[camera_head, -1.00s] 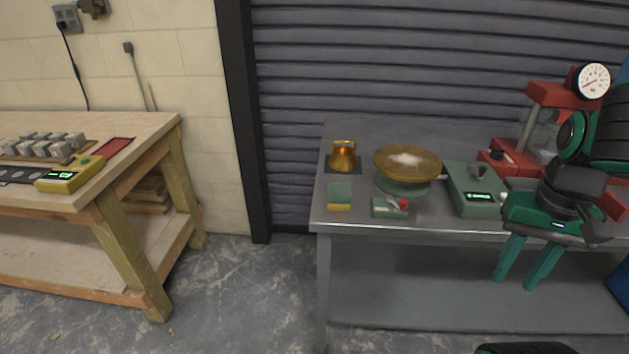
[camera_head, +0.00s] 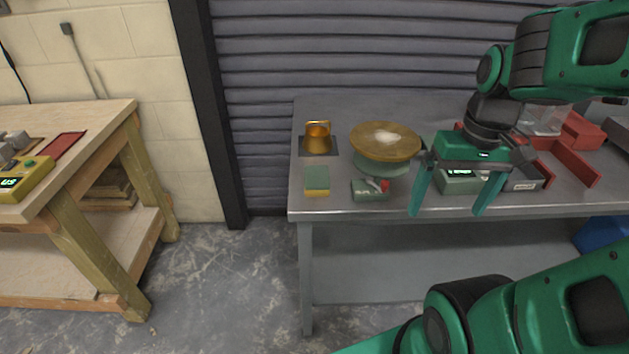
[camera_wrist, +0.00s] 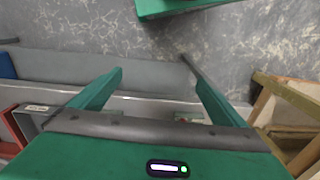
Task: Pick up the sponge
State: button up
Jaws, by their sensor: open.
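The sponge (camera_head: 316,181), green on top with a yellow lower edge, lies near the front left corner of the grey metal table (camera_head: 300,203). My gripper (camera_head: 447,212) is open and empty, fingers pointing down. It shows in front of the table's front edge, well to the right of the sponge. In the wrist view my two green fingers (camera_wrist: 150,82) stand apart with nothing between them. I cannot make out the sponge in the wrist view.
A round brass pan (camera_head: 385,141) stands behind the box. A wooden bench (camera_head: 95,140) is at left, with bare floor between.

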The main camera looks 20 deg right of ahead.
jog(key=w+a+r+n, duration=0.1)
jog(key=w+a+n, duration=0.1)
jog(key=w+n, duration=0.5)
jog(key=n+t+y, duration=0.1)
jog(key=n+y, duration=0.3)
jog(key=n, duration=0.7)
send_near(318, 175)
jog(key=x, duration=0.2)
jog(key=shift+s+a+f, duration=0.2)
jog(key=shift+a+f, duration=0.1)
jog(key=shift+f, duration=0.05)
jog(key=shift+x, duration=3.1)
jog(key=shift+w+d, duration=0.1)
jog(key=shift+w, duration=0.05)
jog(key=shift+c, duration=0.7)
jog(key=c, duration=1)
